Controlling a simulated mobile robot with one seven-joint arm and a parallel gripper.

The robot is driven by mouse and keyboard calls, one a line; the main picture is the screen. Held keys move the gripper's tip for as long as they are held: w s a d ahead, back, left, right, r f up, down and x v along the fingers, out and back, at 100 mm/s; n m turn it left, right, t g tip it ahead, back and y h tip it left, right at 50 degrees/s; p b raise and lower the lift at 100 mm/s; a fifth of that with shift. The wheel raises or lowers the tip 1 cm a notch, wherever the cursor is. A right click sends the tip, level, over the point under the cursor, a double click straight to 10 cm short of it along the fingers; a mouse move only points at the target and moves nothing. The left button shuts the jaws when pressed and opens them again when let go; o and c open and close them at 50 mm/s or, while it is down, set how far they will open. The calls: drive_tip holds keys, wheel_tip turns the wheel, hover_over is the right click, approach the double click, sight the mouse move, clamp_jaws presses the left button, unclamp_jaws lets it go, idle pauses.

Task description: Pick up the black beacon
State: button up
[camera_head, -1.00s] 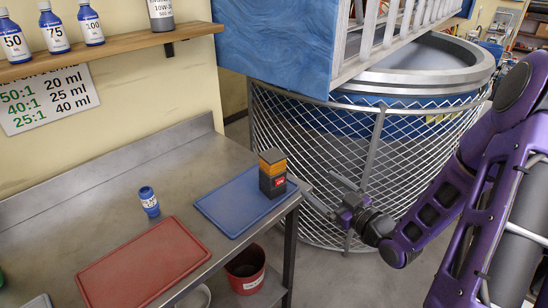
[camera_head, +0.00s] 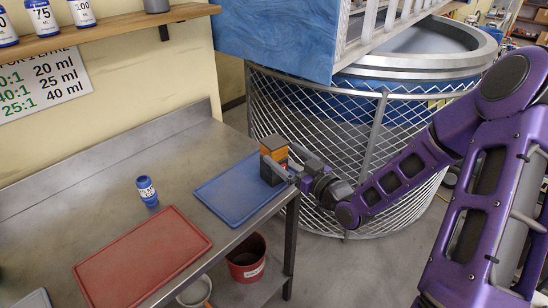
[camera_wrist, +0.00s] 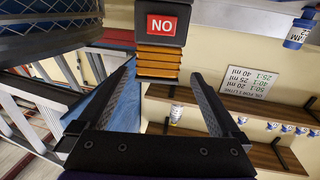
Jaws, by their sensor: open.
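The black beacon (camera_head: 270,170) stands upright on the blue mat (camera_head: 225,197) near the right edge of the metal bench. It has a dark body and an amber ribbed band. My gripper (camera_head: 280,156) is open and reaches in from the right at the beacon, with one finger partly in front of it. In the wrist view, which is upside down, the beacon (camera_wrist: 160,33) shows its red label and amber ribs. There it lies at and beyond the gap between my gripper's fingertips (camera_wrist: 163,67). Whether a finger touches it cannot be told.
A small blue-and-white bottle (camera_head: 147,191) stands on the metal bench (camera_head: 95,190). A red mat (camera_head: 143,258) lies at its front. A red bucket (camera_head: 246,262) is below. A mesh-guarded tank (camera_head: 400,130) stands behind my arm. A shelf of bottles (camera_head: 120,33) is on the wall.

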sight(274, 145)
drive_tip(key=x, duration=0.5)
drive_tip(key=shift+w+f, duration=0.1)
drive_tip(key=shift+w, duration=0.3)
clamp_jaws()
